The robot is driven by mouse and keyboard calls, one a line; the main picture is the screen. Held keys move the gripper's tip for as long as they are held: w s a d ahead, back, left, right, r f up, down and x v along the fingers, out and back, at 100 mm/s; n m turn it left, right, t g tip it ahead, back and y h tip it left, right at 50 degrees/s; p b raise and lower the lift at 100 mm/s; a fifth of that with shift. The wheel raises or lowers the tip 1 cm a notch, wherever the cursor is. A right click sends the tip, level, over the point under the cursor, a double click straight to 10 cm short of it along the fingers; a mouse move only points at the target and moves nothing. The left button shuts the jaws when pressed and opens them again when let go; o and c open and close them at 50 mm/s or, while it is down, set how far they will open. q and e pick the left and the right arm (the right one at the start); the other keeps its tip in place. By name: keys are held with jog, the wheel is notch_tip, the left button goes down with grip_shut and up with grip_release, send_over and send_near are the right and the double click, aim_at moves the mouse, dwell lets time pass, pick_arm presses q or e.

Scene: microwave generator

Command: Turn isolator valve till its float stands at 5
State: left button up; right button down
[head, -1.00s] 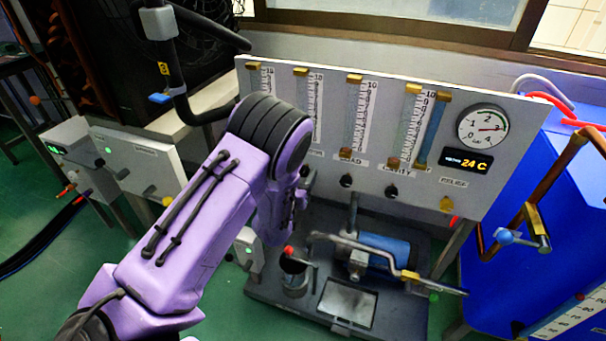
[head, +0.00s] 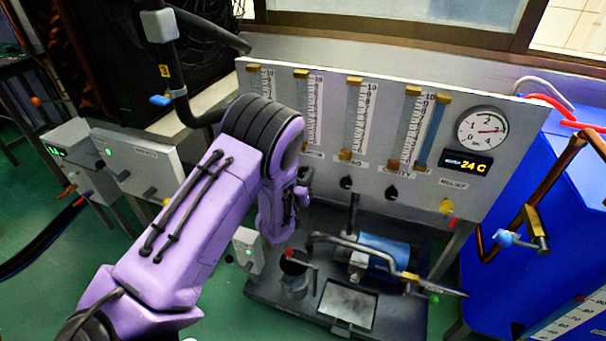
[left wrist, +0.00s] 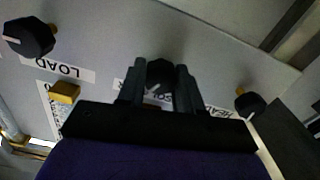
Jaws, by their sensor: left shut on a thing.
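The isolator valve is a black knob (left wrist: 160,74) low on the grey panel, with its label partly hidden in the left wrist view. My left gripper (left wrist: 158,88) is shut on this knob, one finger on each side. In the head view my left gripper (head: 301,190) is at the panel's lower edge, mostly hidden by my purple arm. The isolator's tube (head: 302,105) is the second from the left, with a number scale beside it. Its lower part is behind my arm, and I cannot make out its float. My right gripper is not in view.
The CAVITY knob (head: 391,193) and a yellow knob (head: 446,205) are farther right. A round gauge (head: 482,128) is at the panel's right. A pump (head: 384,250) stands below.

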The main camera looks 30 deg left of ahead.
pick_arm(q)
jog(key=shift+n+p, duration=0.55)
jog(key=shift+n, duration=2.05)
jog(key=shift+f, duration=0.1)
jog(key=o, duration=1)
jog(key=shift+o, duration=0.2)
jog(key=v, duration=1)
jog(key=shift+s, duration=0.25)
jog(key=shift+d, duration=0.1)
